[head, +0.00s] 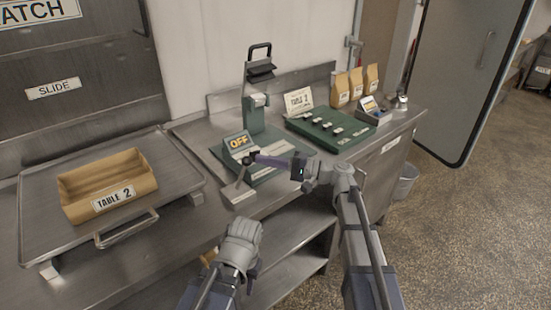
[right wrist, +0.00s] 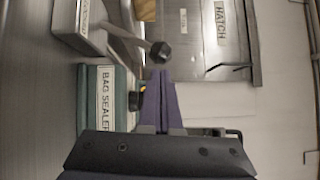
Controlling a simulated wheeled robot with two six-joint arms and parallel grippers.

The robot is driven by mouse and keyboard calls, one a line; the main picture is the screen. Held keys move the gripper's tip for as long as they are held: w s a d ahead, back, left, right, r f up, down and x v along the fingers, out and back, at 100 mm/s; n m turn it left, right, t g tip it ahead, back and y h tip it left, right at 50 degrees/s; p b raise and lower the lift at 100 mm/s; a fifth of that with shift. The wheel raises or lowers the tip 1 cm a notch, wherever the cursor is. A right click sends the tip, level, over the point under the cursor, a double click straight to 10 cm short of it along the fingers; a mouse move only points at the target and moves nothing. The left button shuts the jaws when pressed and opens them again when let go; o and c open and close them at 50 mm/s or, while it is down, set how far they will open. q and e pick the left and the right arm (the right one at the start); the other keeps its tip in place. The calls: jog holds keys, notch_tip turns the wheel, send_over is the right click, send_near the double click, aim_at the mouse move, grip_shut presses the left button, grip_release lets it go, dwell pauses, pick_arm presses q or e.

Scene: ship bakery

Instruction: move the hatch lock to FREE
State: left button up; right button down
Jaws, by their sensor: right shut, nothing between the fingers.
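The hatch lock is a small pale base (head: 238,194) with a tilted lever and a black knob on the counter, left of the bag sealer. In the right wrist view its base (right wrist: 82,28) carries a label too small to read, and the black knob (right wrist: 160,52) lies just beyond my fingertips. My right gripper (head: 256,158) is shut and empty, its purple fingers close beside the knob; I cannot tell whether they touch it. My left gripper (head: 250,272) hangs low in front of the counter, its fingers mostly hidden. The grey hatch (head: 90,85) is at upper left.
The green bag sealer (head: 254,115) with an OFF display stands right behind the lock. A tan TABLE 2 box (head: 72,203) sits on a metal tray (head: 165,160) at left. A green switch panel (head: 345,140) and several paper bags (head: 356,84) are farther right. Floor at right is clear.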

jog(key=shift+s+a, duration=0.1)
jog(key=shift+a, duration=0.1)
dwell(0.3)
jog(key=s+a+r+n+h+p, duration=0.3)
jog(key=s+a+n+h+p, duration=0.3)
jog(key=p, duration=0.8)
jog(key=a+n, duration=0.1)
jog(key=a, duration=0.2)
jog(key=shift+s+r, duration=0.2)
jog(key=shift+r, duration=0.05)
jog(key=shift+s, duration=0.1)
dwell(0.4)
jog(key=shift+r, duration=0.1)
